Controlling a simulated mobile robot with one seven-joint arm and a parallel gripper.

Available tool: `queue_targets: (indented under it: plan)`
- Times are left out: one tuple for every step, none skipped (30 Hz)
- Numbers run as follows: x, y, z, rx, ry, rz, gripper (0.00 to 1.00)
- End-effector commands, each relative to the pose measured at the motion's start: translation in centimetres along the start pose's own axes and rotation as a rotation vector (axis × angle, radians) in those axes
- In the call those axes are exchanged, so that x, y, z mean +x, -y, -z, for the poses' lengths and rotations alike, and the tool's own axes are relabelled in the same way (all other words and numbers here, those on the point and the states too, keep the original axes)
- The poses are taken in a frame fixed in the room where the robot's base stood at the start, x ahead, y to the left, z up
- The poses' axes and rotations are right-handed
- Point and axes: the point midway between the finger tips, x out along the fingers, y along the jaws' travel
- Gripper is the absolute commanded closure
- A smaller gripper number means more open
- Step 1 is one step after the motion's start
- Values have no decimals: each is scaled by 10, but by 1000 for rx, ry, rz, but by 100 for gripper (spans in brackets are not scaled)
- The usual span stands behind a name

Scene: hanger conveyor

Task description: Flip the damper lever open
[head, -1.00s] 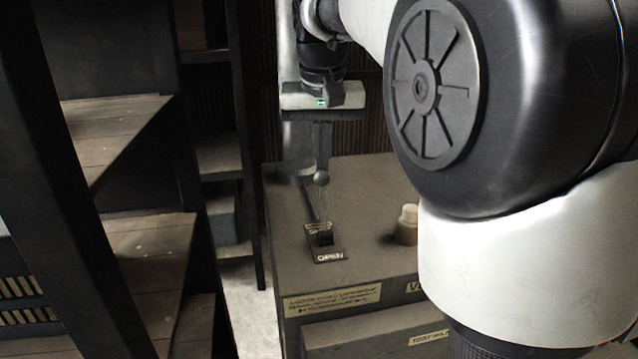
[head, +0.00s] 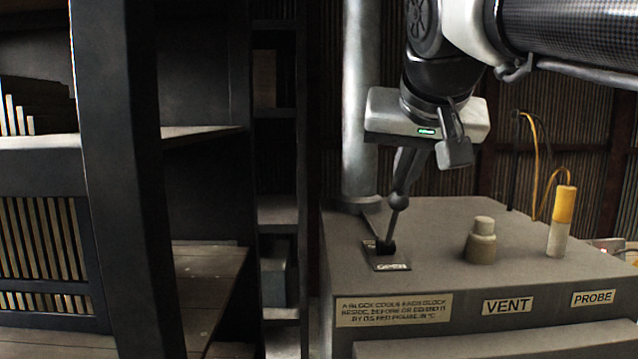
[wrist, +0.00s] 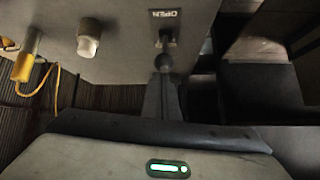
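The damper lever (head: 392,225) is a thin dark rod with a round grey knob (head: 398,201). It rises from a small dark plate (head: 388,265) marked OPEN on top of a grey cabinet (head: 440,232). In the head view the lever stands up and leans slightly right, not lying on the OPEN label. My gripper (head: 402,186) points down with its fingers close together, tips at the knob. In the wrist view the knob (wrist: 164,62) sits just beyond the fingertips (wrist: 162,78); the OPEN label is beyond it. Whether the tips touch the knob is unclear.
A knobbed fitting (head: 481,241) stands right of the lever above the VENT label. A yellow and white probe (head: 562,220) with a cable stands further right. A vertical pipe (head: 359,110) rises behind the lever. Dark shelving (head: 120,180) fills the left.

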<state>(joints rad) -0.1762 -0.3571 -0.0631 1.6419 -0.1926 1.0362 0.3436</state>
Motion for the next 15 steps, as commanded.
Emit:
queue_targets:
  plan:
    - [0, -1, -5, 0, 7, -1, 100]
    - [-1, -1, -6, 0, 8, -1, 100]
    - [-1, -1, -8, 0, 9, -1, 100]
    - [-1, -1, -9, 0, 11, -1, 100]
    - [-2, -1, -10, -1, 12, -1, 100]
    - [-2, -2, -11, -1, 14, -2, 100]
    - [-2, -2, -11, -1, 15, -2, 100]
    - [-2, -2, -12, -1, 15, -2, 100]
    - [-2, -2, -12, -1, 16, -1, 100]
    - [-2, -2, -13, -1, 16, -1, 100]
    - [-2, -1, -13, -1, 17, -1, 100]
    - [-2, -1, -13, -1, 18, -1, 100]
    - [-1, -1, -13, -1, 18, -1, 100]
    - [-1, -1, -14, -1, 18, 0, 100]
    - [-1, -1, -14, -1, 18, 0, 100]
